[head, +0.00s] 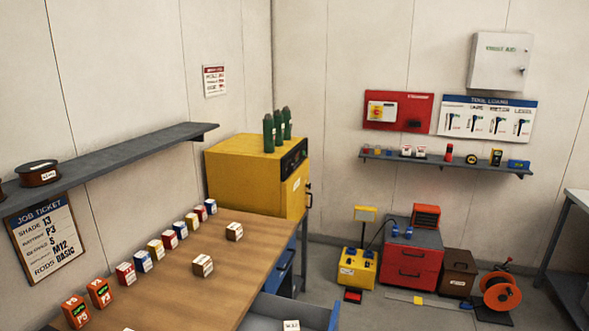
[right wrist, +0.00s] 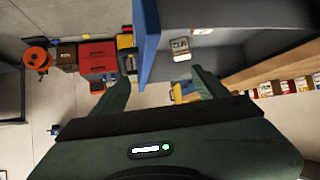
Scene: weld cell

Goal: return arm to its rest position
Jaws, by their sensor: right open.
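My right gripper (right wrist: 162,80) shows in the right wrist view with its two dark green fingers spread wide and nothing between them. It is near an open grey drawer (right wrist: 215,55) with a blue front (right wrist: 147,40). A small white labelled box (right wrist: 180,48) lies in the drawer, apart from the fingers. Neither arm shows in the head view, and my left gripper is out of sight. The drawer also shows in the head view, with its blue front (head: 334,316) pulled out below the bench.
A wooden bench (head: 165,268) holds a row of small boxes. A yellow cabinet (head: 232,180) with green cylinders stands behind it. A red toolbox (head: 412,262), a yellow case (head: 357,268) and an orange reel (head: 499,292) stand on the floor. The front floor (head: 400,318) is mostly clear.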

